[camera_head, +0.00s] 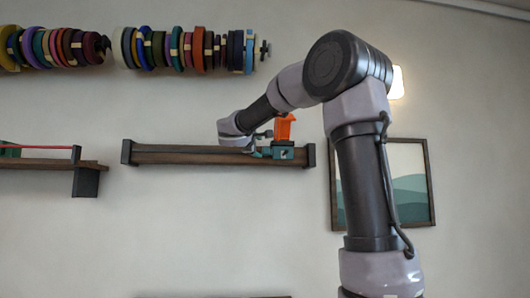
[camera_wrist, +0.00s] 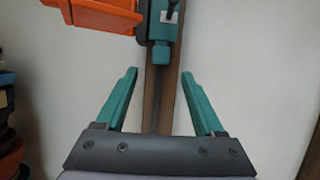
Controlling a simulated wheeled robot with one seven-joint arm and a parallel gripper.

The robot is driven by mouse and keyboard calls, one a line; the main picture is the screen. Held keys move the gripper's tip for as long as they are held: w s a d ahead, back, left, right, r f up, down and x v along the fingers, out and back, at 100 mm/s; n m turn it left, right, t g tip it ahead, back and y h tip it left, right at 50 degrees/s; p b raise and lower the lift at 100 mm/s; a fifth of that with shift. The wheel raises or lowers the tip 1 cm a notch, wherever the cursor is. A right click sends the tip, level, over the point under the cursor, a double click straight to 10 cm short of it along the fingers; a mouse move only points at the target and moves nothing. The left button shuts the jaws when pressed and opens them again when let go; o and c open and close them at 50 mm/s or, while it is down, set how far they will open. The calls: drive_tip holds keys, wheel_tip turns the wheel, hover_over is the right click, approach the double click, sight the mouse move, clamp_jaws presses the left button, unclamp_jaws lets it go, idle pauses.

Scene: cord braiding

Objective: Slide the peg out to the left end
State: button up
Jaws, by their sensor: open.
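A dark wooden rail (camera_head: 190,154) with black end brackets runs across the wall in the head view. A teal slider block (camera_head: 283,153) with an orange piece (camera_head: 285,128) on top sits near its right end; I take this slider to be the peg, but cannot be sure. My gripper (camera_head: 262,149) is just left of the slider at the rail. In the wrist view my gripper (camera_wrist: 159,73) is open, its two teal fingers on either side of the rail (camera_wrist: 159,100). The slider (camera_wrist: 162,30) lies just beyond the fingertips, apart from them, with the orange piece (camera_wrist: 105,12) beside it.
The rail left of my gripper is clear up to its left bracket (camera_head: 126,152). Rows of coloured spools (camera_head: 185,50) hang above. Another shelf with a red rod (camera_head: 40,147) is at the far left. A framed picture (camera_head: 408,212) hangs at the right.

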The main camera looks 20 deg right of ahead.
sight(265, 151)
drive_tip(key=x, duration=0.9)
clamp_jaws()
drive_tip(key=shift+a+f, duration=0.1)
drive_tip(key=shift+f, duration=0.05)
idle(1.0)
